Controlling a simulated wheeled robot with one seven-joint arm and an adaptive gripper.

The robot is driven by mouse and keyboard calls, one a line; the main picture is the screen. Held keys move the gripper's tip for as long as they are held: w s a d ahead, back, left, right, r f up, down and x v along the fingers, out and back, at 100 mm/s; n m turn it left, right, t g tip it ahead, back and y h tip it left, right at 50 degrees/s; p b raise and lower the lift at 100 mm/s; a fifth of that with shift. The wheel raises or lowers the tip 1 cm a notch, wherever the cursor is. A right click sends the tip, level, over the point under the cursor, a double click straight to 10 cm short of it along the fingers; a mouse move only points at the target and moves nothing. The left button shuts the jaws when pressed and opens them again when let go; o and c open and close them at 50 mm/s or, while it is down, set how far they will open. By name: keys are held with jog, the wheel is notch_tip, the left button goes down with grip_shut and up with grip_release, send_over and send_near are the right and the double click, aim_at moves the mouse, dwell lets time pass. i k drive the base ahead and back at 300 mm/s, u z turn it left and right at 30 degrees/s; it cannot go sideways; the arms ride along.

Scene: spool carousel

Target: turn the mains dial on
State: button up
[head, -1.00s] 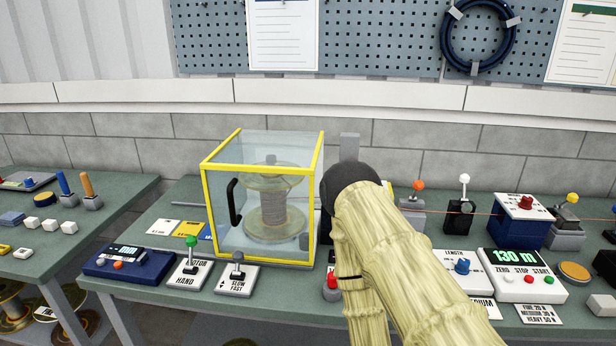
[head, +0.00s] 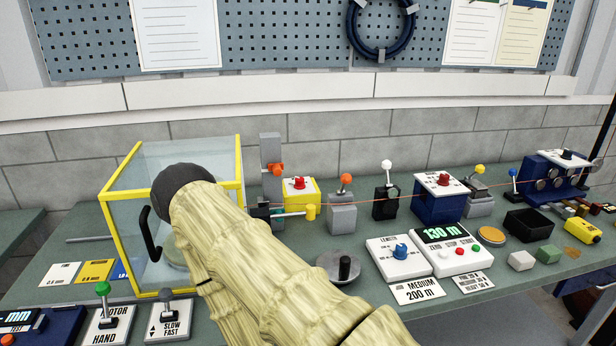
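A yellow box with a red knob on top (head: 299,184) stands at the back of the bench, right of the glass guard. Another red knob (head: 444,180) sits on a white-topped blue box (head: 437,203) further right. I cannot read a mains label on either, so I cannot tell which is the mains dial. My sleeved arm, with a dark rounded joint, crosses the foreground and covers part of the guard and bench. My gripper is not in view.
The yellow-framed glass guard (head: 240,160) is at left. A grey hand crank (head: 343,268), a white box with a blue knob (head: 400,251) and a "130 m" counter (head: 447,234) stand towards the front. Orange-knobbed (head: 345,180) and white-knobbed (head: 387,165) levers stand behind them.

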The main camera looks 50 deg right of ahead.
aim_at(299, 185)
jog(key=z, duration=1.1)
